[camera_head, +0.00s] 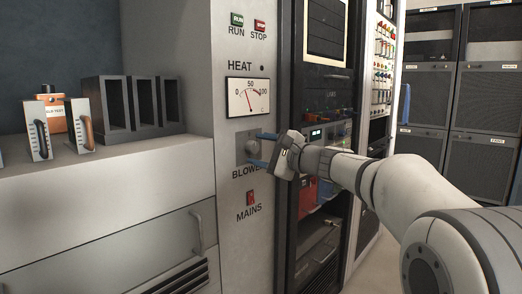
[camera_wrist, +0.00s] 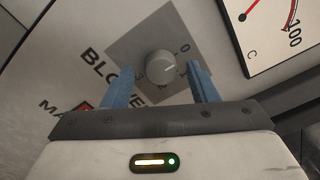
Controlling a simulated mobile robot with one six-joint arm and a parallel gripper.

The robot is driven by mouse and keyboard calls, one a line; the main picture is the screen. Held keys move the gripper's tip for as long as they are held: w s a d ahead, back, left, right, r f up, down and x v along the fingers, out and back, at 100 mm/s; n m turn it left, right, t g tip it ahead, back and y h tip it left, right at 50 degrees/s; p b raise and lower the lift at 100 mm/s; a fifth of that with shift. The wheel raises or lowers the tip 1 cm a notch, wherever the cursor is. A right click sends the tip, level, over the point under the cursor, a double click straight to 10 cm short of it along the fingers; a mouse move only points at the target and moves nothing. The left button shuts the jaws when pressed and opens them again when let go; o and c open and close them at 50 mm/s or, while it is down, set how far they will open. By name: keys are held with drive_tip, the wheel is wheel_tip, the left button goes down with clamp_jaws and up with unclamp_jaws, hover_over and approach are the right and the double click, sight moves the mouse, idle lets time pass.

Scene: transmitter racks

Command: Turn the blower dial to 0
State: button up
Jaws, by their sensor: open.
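The blower dial (camera_head: 251,147) is a round grey knob on a grey square plate, above the BLOWER label on the pale panel. In the wrist view the dial (camera_wrist: 160,65) shows a light pointer line toward its right side, on the side of the 0 and 1 marks; the exact mark is hard to tell. My gripper (camera_head: 261,149) is in front of the dial with its blue fingers apart. In the wrist view the gripper (camera_wrist: 158,77) has one finger on each side of the knob, with gaps showing. Part of the scale and label is hidden by the fingers.
Above the dial is a HEAT meter (camera_head: 248,97), with RUN (camera_head: 237,19) and STOP (camera_head: 260,25) buttons higher up. A red MAINS switch (camera_head: 250,198) is below. A dark equipment rack (camera_head: 322,90) stands right; a shelf with an orange tester (camera_head: 54,112) is left.

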drive_tip(key=p+v, duration=0.1)
drive_tip(key=v, duration=0.6)
drive_tip(key=shift+s+d, duration=0.2)
drive_tip(key=shift+r+p, duration=0.15)
drive_tip(key=shift+p, duration=0.15)
drive_tip(key=s+d+r+n+g+h+p, duration=0.1)
drive_tip(key=s+d+n+h+p, duration=0.3)
drive_tip(key=s+p, duration=0.6)
drive_tip(key=s+d+n+g+h+p, duration=0.4)
drive_tip(key=s+n+h+p, duration=0.1)
drive_tip(key=s+p, duration=0.5)
drive_tip(key=s+d+r+n+g+h+p, duration=0.1)
drive_tip(key=s+d+n+g+h+p, duration=0.2)
drive_tip(key=s+p, duration=0.7)
drive_tip(key=d+n+h+p, duration=0.1)
drive_tip(key=d+h+p, duration=0.1)
drive_tip(key=shift+s+r+p, duration=0.2)
drive_tip(key=shift+r+p, duration=0.1)
drive_tip(key=shift+p, duration=0.1)
